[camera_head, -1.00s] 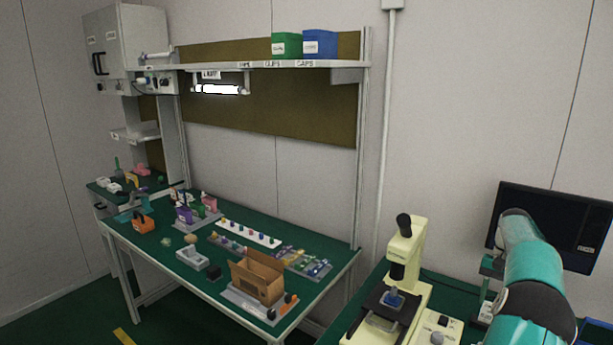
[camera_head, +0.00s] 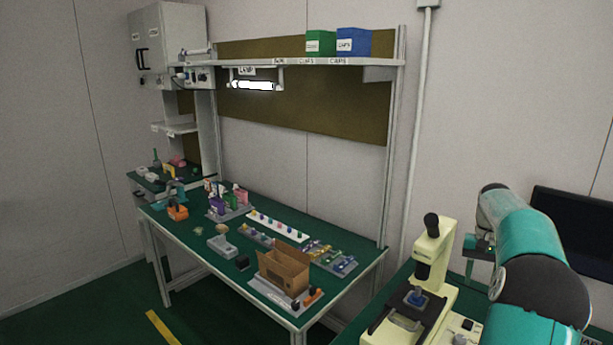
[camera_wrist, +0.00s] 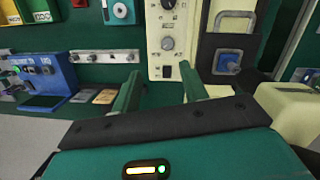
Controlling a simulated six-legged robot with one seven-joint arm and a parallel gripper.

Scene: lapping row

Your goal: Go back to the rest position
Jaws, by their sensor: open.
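My gripper (camera_wrist: 160,95) shows in the wrist view with its two green fingers spread apart and nothing between them. Beyond the fingers is the cream machine's control panel (camera_wrist: 168,38) with knobs. In the head view my teal arm reaches in at the lower right, and the gripper itself is hidden there. The cream microscope-like machine (camera_head: 432,262) stands left of my arm, with a blue piece (camera_head: 417,298) on its dark stage. The blue piece also shows in the wrist view (camera_wrist: 228,63), right of the fingers.
A green workbench (camera_head: 190,240) holds an open cardboard box (camera_head: 283,270), a white peg strip (camera_head: 275,226) and an orange item (camera_head: 178,212). A dark monitor (camera_head: 580,230) stands behind my arm. A blue fixture (camera_wrist: 42,78) lies left of the fingers. Floor at lower left is clear.

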